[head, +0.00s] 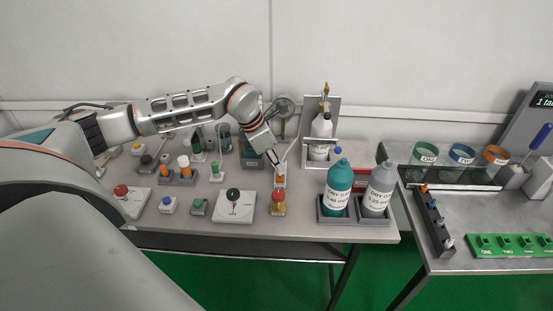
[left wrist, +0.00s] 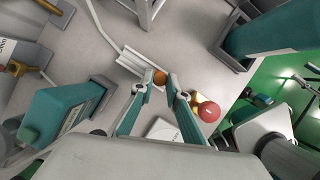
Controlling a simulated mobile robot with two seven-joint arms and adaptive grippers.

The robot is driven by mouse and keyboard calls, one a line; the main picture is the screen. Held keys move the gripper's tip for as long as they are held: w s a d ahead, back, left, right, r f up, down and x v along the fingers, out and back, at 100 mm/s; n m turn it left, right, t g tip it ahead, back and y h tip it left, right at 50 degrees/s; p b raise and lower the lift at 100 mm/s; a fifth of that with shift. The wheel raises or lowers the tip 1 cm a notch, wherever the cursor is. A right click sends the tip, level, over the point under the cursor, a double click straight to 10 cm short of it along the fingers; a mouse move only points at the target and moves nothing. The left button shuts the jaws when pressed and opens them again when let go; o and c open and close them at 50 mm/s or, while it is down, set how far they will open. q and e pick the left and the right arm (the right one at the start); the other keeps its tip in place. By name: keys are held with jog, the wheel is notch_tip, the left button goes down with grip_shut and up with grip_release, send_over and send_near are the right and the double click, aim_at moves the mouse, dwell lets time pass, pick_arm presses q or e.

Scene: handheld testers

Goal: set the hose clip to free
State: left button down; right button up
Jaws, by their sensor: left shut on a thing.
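The hose clip (head: 280,181) stands on the bench, a small pale piece with a light hose (head: 289,150) running up from it. In the left wrist view it is a pale grooved body (left wrist: 138,63) with a round orange part (left wrist: 160,77). My left gripper (head: 275,164) reaches down to the clip from the upper left. In the left wrist view its two fingertips (left wrist: 158,86) are closed in on either side of the orange part. The fingers hide part of the clip, so its exact setting cannot be told. My right gripper is not in view.
A red-topped yellow button (head: 278,202) stands just in front of the clip. A black-knobbed lever plate (head: 234,208) lies front left. Several small testers crowd the left.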

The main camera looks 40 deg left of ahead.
pick_arm(q)
jog(key=shift+s+d+r, duration=0.15)
jog(key=shift+s+d, duration=0.1)
jog(key=shift+s, duration=0.1)
jog(key=shift+f, duration=0.2)
jog(key=c, duration=1.9)
grip_release()
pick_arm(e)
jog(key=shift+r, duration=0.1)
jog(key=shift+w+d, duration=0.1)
pick_arm(q)
jog(key=shift+a+r, duration=0.15)
jog(key=shift+r, duration=0.4)
jog(key=v, duration=1.1)
jog(key=shift+s, duration=0.15)
jog(key=shift+s+f, duration=0.1)
jog(key=shift+f, duration=0.05)
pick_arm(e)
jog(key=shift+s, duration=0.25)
